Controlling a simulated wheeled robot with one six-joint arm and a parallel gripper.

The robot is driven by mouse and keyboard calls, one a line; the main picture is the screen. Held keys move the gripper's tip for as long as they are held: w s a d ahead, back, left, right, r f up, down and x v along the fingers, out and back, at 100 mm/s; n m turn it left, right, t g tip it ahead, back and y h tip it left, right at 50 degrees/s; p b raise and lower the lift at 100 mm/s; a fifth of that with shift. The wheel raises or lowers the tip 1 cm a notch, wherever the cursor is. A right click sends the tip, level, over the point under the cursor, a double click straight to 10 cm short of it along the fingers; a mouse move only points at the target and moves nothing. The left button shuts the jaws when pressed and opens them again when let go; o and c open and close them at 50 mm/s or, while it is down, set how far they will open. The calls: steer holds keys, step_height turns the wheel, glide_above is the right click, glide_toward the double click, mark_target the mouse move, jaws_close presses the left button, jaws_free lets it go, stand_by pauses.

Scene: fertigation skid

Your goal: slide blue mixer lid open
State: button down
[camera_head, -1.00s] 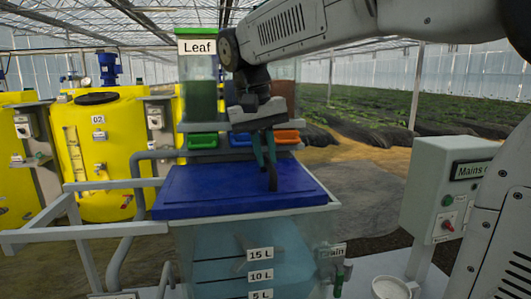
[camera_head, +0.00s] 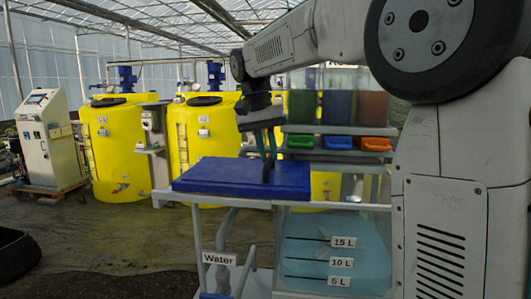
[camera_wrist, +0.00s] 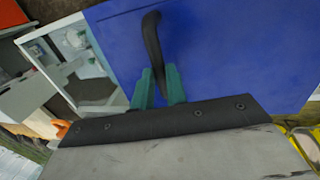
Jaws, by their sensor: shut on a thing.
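The blue lid (camera_head: 225,178) lies flat, mostly on the rail frame left of the clear mixer tank (camera_head: 335,262). Its right end overlaps the tank's left part, and the tank's right part is uncovered. My gripper (camera_head: 269,150) is above the lid's right part, shut on the lid's dark upright handle (camera_head: 266,173). In the wrist view, the green fingers of my gripper (camera_wrist: 159,88) close around the base of the curved black handle (camera_wrist: 152,40), with the blue lid (camera_wrist: 235,50) behind. The tank holds bluish liquid around the 15 L mark.
Yellow tanks (camera_head: 117,160) stand behind on the left. A shelf with green, blue and orange bins (camera_head: 337,142) stands behind the mixer. A pale rail frame (camera_head: 235,202) extends left under the lid. A "Water" sign (camera_head: 219,258) hangs below. Floor at left is open.

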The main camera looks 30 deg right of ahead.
steer(key=shift+a, duration=0.1)
steer(key=c, duration=1.4)
jaws_free()
steer(key=shift+w+r, duration=0.1)
step_height(320, 180, up, 8)
steer(key=w+a, duration=0.1)
steer(key=shift+f, duration=0.25)
steer(key=shift+a, duration=0.1)
steer(key=s+a+f+n+t+y, duration=0.1)
steer(key=s+a+f+n, duration=0.1)
steer(key=s+f, duration=0.9)
steer(key=s+a+f+n+t, duration=0.1)
steer(key=s+f+n, duration=0.4)
steer(key=s+f, duration=0.6)
steer(key=s+a, duration=0.1)
steer(key=s, duration=0.7)
steer(key=shift+s+a+f+n+t+y, duration=0.3)
steer(key=shift+a+f+t+y, duration=0.05)
steer(key=shift+t+y, duration=0.05)
